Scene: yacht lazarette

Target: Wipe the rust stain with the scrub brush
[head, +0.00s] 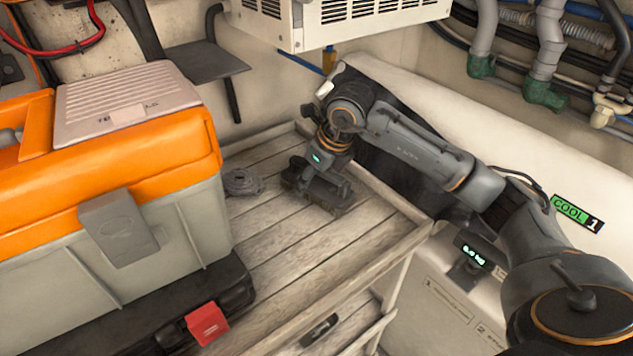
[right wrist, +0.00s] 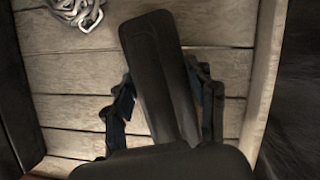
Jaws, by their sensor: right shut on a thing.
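My right gripper (head: 316,180) reaches down over the wooden slatted shelf near its back right corner. In the right wrist view the gripper (right wrist: 162,108) has one finger on each side of a long dark handle, which I take to be the scrub brush (right wrist: 153,50). The gripper is shut on it. The brush lies low, at or just above the planks; I cannot tell whether it touches them. Its bristles are hidden. I cannot make out the rust stain in either view. My left gripper is not in view.
A large orange and grey toolbox (head: 130,215) stands at the left. A small grey chain pile (head: 242,182) lies between it and my gripper. A raised wooden rim (head: 385,190) edges the shelf (head: 285,245). A white vented box (head: 340,20) hangs above. The front planks are bare.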

